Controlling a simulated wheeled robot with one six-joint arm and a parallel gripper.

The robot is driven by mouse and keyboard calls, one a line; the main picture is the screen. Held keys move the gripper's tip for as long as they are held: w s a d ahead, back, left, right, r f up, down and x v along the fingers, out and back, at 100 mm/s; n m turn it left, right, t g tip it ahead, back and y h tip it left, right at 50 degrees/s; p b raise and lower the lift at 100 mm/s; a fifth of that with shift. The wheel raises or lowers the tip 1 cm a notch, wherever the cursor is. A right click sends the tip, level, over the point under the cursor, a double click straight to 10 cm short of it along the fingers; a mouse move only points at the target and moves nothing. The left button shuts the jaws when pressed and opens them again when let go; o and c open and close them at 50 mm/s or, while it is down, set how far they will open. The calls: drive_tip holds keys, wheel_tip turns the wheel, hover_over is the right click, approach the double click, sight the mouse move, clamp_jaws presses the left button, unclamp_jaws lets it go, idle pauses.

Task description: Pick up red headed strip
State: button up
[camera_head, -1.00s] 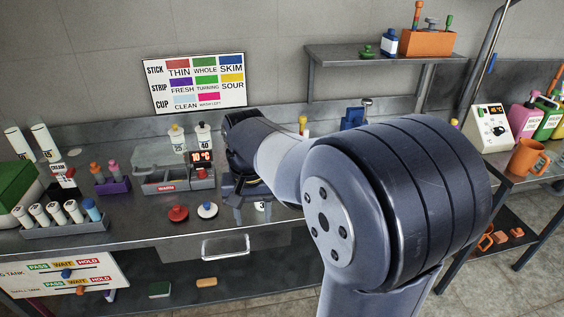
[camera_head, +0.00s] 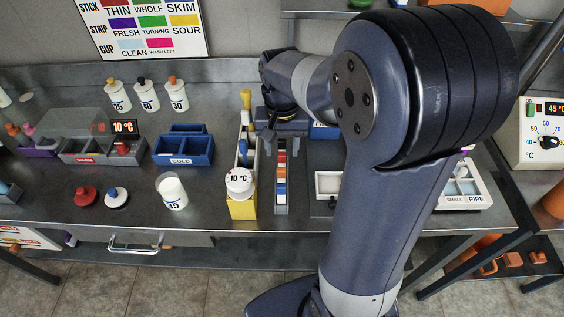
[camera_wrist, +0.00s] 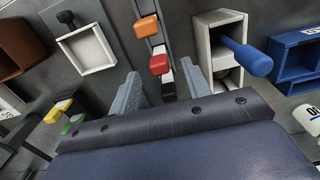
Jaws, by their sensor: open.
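A narrow grey rack (camera_head: 282,205) stands on the bench, holding a row of coloured strip heads. A red head (camera_wrist: 160,64) and an orange head (camera_wrist: 146,27) stand out in the wrist view. In the head view the red head (camera_head: 282,156) appears near the rack's far end, just below my gripper (camera_head: 284,127). In the wrist view my gripper (camera_wrist: 159,72) is open, with one finger on each side of the red head. The head lies in line with the gap, and nothing is clasped. Contact and exact height above the head cannot be told.
A yellow-based holder (camera_head: 243,210) with a white 10 °C cup and a blue handle (camera_wrist: 246,56) stands close beside the rack. A white square tray (camera_wrist: 88,50) is on its other side. The blue COLD caddy (camera_head: 182,150) and a white 35 cup (camera_head: 172,191) are further left.

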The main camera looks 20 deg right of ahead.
sight(282, 162)
drive_tip(key=shift+s+f, duration=0.15)
drive_tip(key=shift+f, duration=2.55)
drive_tip(key=shift+a, duration=0.1)
clamp_jaws()
